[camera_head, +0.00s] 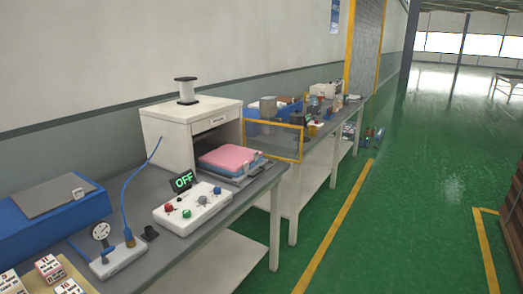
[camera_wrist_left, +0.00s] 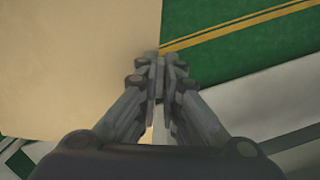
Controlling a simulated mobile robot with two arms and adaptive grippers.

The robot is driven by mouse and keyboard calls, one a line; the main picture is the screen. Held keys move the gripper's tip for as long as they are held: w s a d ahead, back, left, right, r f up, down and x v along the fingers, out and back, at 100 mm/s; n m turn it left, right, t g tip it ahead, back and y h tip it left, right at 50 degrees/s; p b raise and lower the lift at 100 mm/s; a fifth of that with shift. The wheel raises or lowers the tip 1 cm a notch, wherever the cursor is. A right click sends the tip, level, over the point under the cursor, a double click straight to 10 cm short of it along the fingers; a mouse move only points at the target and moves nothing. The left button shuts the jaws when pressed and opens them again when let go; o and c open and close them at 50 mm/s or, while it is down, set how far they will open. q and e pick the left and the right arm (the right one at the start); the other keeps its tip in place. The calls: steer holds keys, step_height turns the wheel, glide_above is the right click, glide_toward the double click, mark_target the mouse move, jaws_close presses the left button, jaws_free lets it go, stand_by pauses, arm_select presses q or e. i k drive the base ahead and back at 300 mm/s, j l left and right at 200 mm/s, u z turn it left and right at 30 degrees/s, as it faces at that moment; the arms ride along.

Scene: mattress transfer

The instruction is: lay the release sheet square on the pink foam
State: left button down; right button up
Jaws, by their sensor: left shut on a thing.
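The pink foam (camera_head: 229,157) lies on a blue layer in front of the white cabinet, on the workbench in the head view. In the left wrist view a large flat beige sheet (camera_wrist_left: 75,65), which looks like the release sheet, fills the upper left. My left gripper (camera_wrist_left: 163,68) is shut on its right edge. The rest of the sheet runs out of that view, and it does not show in the head view. Neither gripper shows in the head view.
The white cabinet (camera_head: 190,125) has a yellow-framed clear door (camera_head: 273,142) swung open beside the foam. A white control box (camera_head: 193,208) with an "OFF" display (camera_head: 182,181) stands in front. A gauge (camera_head: 101,232) and blue case (camera_head: 45,208) stand at left. The green floor at right is mostly clear.

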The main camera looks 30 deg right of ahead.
mark_target(231, 155)
steer(key=i+l+z, duration=0.1)
steer(key=l, duration=0.3)
steer(key=i+l+z, duration=0.1)
steer(key=l, duration=0.3)
steer(key=i+l, duration=0.15)
steer(key=l, duration=0.25)
steer(key=i+l+z, duration=0.15)
steer(key=l, duration=0.2)
steer(key=i+l+z, duration=0.1)
steer(key=l, duration=0.3)
